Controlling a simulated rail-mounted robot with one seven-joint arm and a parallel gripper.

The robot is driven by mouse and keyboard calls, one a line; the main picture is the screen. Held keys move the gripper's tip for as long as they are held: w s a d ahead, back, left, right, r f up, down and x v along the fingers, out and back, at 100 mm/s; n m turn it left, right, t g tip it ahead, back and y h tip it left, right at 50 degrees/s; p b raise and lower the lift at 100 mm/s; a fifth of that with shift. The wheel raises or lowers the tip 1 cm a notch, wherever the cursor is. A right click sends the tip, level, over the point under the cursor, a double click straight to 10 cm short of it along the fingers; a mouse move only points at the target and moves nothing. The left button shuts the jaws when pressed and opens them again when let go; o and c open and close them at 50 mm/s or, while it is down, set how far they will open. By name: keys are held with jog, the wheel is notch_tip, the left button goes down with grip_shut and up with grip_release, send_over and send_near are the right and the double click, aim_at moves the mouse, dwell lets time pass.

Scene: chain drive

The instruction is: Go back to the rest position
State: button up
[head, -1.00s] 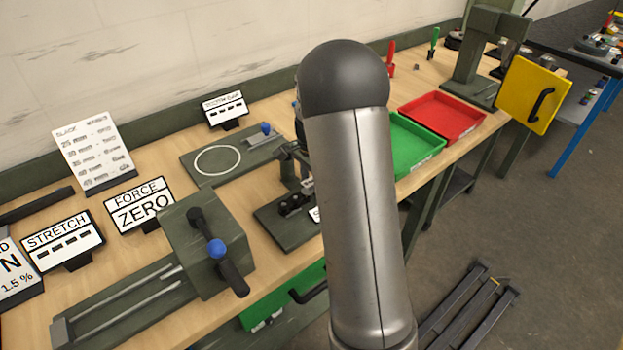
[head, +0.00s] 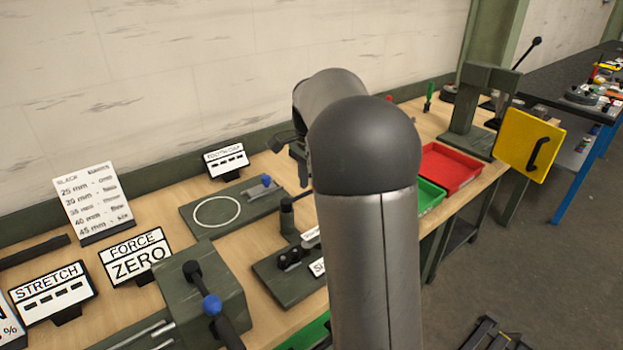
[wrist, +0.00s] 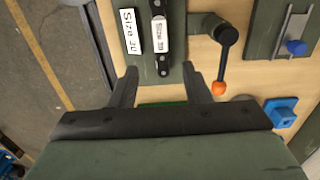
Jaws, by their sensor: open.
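My gripper (wrist: 162,90) shows in the wrist view with its two dark fingers spread apart and nothing between them. It is above the bench, close to a dark green plate (wrist: 177,60) that carries a black chain-like piece with a white label (wrist: 160,38). A black lever with an orange tip (wrist: 222,65) stands to the right of the fingers. In the head view my grey arm hides much of the middle of the bench, and the fingers cannot be made out clearly. The dark green plate (head: 275,275) also shows there, left of my arm.
A red tray (head: 450,168), a green tray (head: 430,195) and a yellow panel (head: 530,143) are right.

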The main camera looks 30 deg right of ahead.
jog(key=shift+r, duration=0.85)
jog(key=s+a+f+n, duration=0.3)
jog(key=s+a+n, duration=0.2)
jog(key=s, duration=0.4)
jog(key=s+a+f+n, duration=0.3)
jog(key=s+a+n, duration=0.2)
jog(key=s, duration=0.4)
jog(key=s+a+f+n, duration=0.3)
jog(key=s+a+n, duration=0.2)
jog(key=s, duration=0.4)
jog(key=shift+s+a+f+n+t, duration=0.2)
jog(key=shift+n+t, duration=0.1)
jog(key=shift+n, duration=0.1)
